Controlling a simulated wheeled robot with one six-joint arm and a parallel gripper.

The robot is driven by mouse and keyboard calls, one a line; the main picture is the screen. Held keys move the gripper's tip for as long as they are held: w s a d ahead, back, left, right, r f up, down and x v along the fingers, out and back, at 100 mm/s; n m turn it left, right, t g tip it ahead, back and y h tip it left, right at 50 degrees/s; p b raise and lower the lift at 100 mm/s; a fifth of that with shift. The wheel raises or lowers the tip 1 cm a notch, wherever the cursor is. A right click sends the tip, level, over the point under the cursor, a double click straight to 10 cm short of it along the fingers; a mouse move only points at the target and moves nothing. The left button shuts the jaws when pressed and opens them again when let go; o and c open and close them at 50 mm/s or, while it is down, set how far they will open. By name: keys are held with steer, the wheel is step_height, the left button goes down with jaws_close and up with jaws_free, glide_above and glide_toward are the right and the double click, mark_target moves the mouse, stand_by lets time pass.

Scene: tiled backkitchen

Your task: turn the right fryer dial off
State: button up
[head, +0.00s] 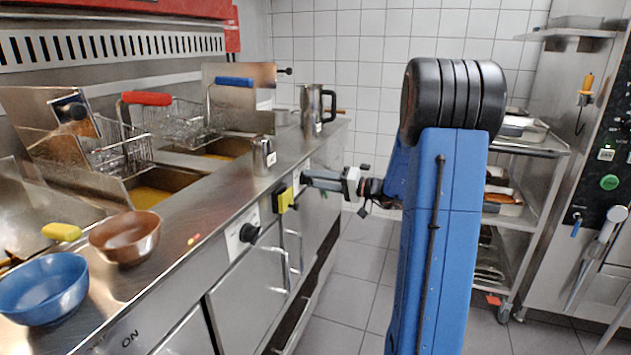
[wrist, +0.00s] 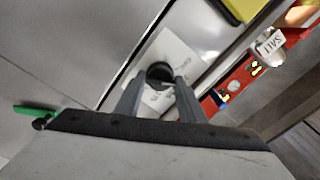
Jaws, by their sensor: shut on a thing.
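The right fryer dial (wrist: 160,72) is a black knob on a pale plate in the wrist view. It sits between the two fingers of my gripper (wrist: 157,92), which is shut on it. Where its pointer stands is hard to read, as the knob is small and dark. In the head view my gripper (head: 308,178) reaches the counter's front panel from the right and hides most of that dial. The left dial (head: 249,232) is a black knob on a white plate, nearer on the same panel.
A yellow block (head: 284,198) juts from the panel between the dials. Fryer baskets with a red handle (head: 147,98) and a blue handle (head: 235,81) stand behind. A steel jug (head: 316,108), blue bowl (head: 43,289) and copper bowl (head: 125,237) are on the counter. The floor before the panel is clear.

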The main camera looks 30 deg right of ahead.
steer(key=n, duration=0.5)
steer(key=shift+f+n, duration=0.15)
steer(key=shift+n, duration=0.25)
stand_by(0.4)
steer(key=o, duration=1)
steer(key=shift+s, duration=0.1)
steer(key=v, duration=1.7)
steer(key=shift+s+d, duration=0.1)
steer(key=shift+d, duration=0.05)
